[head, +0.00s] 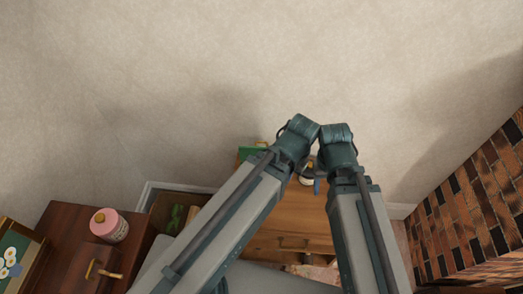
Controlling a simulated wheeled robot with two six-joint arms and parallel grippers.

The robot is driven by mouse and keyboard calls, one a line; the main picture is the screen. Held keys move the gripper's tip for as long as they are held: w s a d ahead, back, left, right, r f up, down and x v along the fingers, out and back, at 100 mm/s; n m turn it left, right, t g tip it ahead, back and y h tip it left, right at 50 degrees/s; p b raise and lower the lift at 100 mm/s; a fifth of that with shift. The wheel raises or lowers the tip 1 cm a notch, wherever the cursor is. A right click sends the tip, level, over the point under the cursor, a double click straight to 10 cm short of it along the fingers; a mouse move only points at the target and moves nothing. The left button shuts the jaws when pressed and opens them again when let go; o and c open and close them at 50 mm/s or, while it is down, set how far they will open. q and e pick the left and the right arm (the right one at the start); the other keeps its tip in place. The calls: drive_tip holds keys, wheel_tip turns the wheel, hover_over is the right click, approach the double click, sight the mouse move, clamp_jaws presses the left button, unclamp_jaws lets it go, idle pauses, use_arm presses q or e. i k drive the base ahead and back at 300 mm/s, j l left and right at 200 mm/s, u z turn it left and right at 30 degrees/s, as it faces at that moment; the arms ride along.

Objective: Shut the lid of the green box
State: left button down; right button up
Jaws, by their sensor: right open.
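A green box (246,153) shows only in part at the back left of the wooden cabinet top, close to the wall. My left arm covers most of it, so I cannot tell how its lid stands. My right gripper (316,184) shows only as a small dark part in the gap between my two arms, over the cabinet top, to the right of the green box and apart from it. It is open. My left gripper is hidden behind my own arm.
The green box is on a wooden cabinet (305,215) with a drawer handle. At left, a dark wood cabinet (70,235) bears a pink jar (109,225). A brick fireplace (470,205) stands at right. A plain wall (180,70) closes the back.

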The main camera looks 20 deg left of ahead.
sight(244, 151)
drive_tip(key=k+u, duration=0.1)
drive_tip(key=k, duration=0.4)
drive_tip(key=k+j+u, duration=0.15)
drive_tip(key=k, duration=0.3)
drive_tip(key=k+j+u, duration=0.1)
drive_tip(key=k, duration=0.35)
drive_tip(key=i, duration=0.8)
